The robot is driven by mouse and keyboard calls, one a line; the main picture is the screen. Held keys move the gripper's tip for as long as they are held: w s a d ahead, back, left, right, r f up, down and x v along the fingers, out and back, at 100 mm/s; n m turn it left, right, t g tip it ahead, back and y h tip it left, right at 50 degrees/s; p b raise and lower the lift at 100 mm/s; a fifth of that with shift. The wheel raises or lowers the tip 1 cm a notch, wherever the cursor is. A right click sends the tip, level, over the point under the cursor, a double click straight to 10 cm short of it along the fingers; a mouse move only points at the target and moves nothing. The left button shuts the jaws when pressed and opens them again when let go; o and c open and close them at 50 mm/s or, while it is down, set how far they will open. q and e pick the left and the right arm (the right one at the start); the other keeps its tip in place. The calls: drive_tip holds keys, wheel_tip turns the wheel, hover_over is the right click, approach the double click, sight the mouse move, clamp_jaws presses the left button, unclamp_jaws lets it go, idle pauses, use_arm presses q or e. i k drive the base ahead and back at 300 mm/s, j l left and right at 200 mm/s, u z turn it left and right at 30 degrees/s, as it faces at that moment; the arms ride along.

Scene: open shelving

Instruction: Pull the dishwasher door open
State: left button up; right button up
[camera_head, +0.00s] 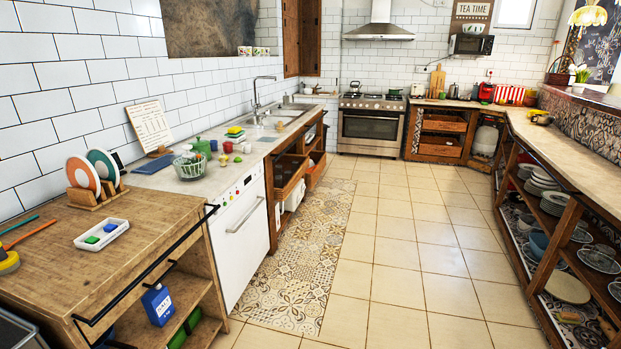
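The white dishwasher (240,240) stands under the left counter, between the wooden cart and the wooden sink cabinet. Its door looks shut and upright, with a slanting bar handle (245,213) across its upper part. A control strip with small coloured buttons (238,189) runs along the top of the front. Neither of my grippers shows in the head view, so their distance from the door cannot be seen.
A wooden cart (128,232) with a black rail stands at the near left. Its top holds plates in a rack (96,178) and a white tray (101,233). The tiled floor (400,255) before the dishwasher is clear. Open shelving (555,220) lines the right.

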sight(238, 235)
drive_tip(key=i+z, duration=0.45)
drive_tip(key=i, duration=0.9)
drive_tip(key=i+u, duration=0.35)
drive_tip(key=i+l+u, duration=0.3)
drive_tip(key=i, duration=0.2)
drive_tip(key=i+l+u, duration=0.2)
drive_tip(key=i+u, duration=0.15)
drive_tip(key=i+l+u, duration=0.2)
drive_tip(key=i+u, duration=0.25)
drive_tip(key=i+l+u, duration=0.25)
drive_tip(key=u, duration=0.2)
drive_tip(key=i+l+u, duration=0.25)
drive_tip(key=l+u, duration=0.2)
